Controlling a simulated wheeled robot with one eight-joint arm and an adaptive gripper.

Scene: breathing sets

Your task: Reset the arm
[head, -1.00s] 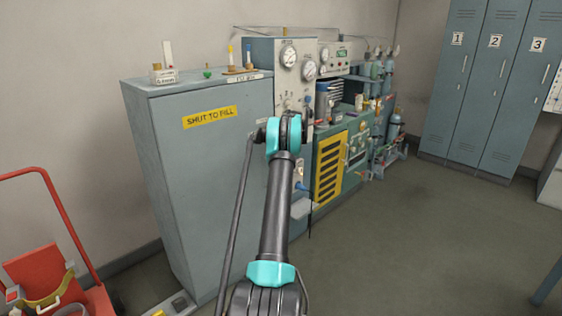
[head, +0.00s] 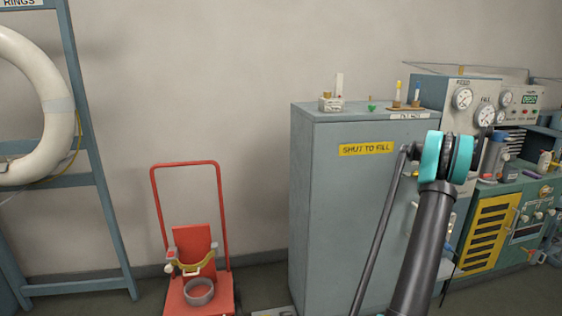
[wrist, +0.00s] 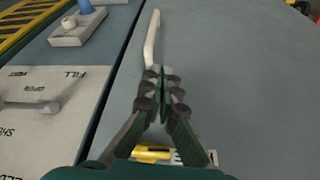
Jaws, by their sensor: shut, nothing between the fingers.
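My gripper (wrist: 163,92) shows in the wrist view with its fingers together and nothing between them. A pale bent handle (wrist: 152,38) shows beyond the fingertips, against a grey surface (wrist: 230,80); I cannot tell whether they touch. In the head view my arm (head: 432,215) stands in front of the right side of the grey cabinet (head: 340,220) with the "SHUT TO FILL" label (head: 367,148). The gripper itself cannot be made out there.
A red trolley (head: 221,235) stands left of the cabinet. A blue rack (head: 100,215) with a white ring (head: 58,130) is at far left. A gauge panel (head: 462,125) and a green unit with a yellow grille (head: 488,232) stand at right. Small items sit on the cabinet top.

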